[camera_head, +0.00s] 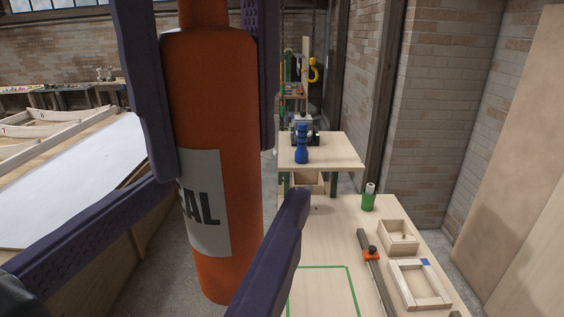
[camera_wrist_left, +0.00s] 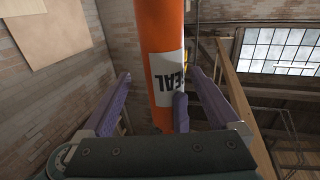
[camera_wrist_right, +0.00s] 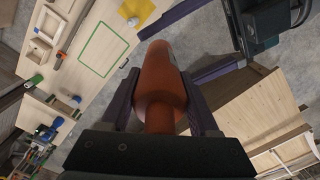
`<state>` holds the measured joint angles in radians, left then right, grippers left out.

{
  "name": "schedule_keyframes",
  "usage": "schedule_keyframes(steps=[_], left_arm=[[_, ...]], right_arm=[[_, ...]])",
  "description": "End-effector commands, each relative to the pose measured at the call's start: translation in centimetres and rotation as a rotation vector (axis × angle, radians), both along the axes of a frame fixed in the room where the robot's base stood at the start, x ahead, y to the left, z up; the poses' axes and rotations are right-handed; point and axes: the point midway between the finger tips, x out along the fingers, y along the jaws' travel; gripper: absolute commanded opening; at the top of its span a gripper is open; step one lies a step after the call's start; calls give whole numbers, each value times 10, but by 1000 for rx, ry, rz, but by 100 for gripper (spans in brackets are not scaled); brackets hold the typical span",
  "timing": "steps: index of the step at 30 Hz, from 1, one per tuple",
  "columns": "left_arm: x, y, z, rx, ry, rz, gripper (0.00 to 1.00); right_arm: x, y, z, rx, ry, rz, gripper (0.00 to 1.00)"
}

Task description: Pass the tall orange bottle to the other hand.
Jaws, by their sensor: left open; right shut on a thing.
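The tall orange bottle (camera_head: 220,100) with a white label hangs upright in the head view, over the floor left of the workbench. My right gripper (camera_head: 213,160) comes from above and is shut on its upper part, one finger on each side. In the right wrist view the bottle (camera_wrist_right: 160,75) runs away from the palm between the fingers (camera_wrist_right: 160,88). My left gripper (camera_head: 238,190) is open lower down, its fingers spread either side of the bottle's labelled lower part. In the left wrist view the bottle (camera_wrist_left: 162,40) stands between the open fingers (camera_wrist_left: 160,75); contact cannot be told.
The workbench (camera_head: 325,230) at right bears a green can (camera_head: 368,197), a clamp bar (camera_head: 372,265), wooden trays (camera_head: 398,236) and a green outline (camera_head: 322,268). A blue bottle (camera_head: 301,145) stands on a raised table (camera_head: 335,150) behind. A pale table (camera_head: 75,175) lies left.

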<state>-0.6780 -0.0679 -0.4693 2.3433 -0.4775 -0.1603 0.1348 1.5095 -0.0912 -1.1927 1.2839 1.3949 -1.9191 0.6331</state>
Motion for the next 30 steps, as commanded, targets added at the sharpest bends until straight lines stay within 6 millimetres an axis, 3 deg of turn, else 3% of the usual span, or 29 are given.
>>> schedule_keyframes(steps=[7,19,30], left_arm=[[26,-7,1,1,-1,0,96],[30,-8,0,0,1,0,95],[30,-8,0,-1,0,-1,53]], right_arm=[[0,0,0,1,-1,0,0],[0,0,0,1,-1,0,0],[0,0,0,2,-1,0,0]])
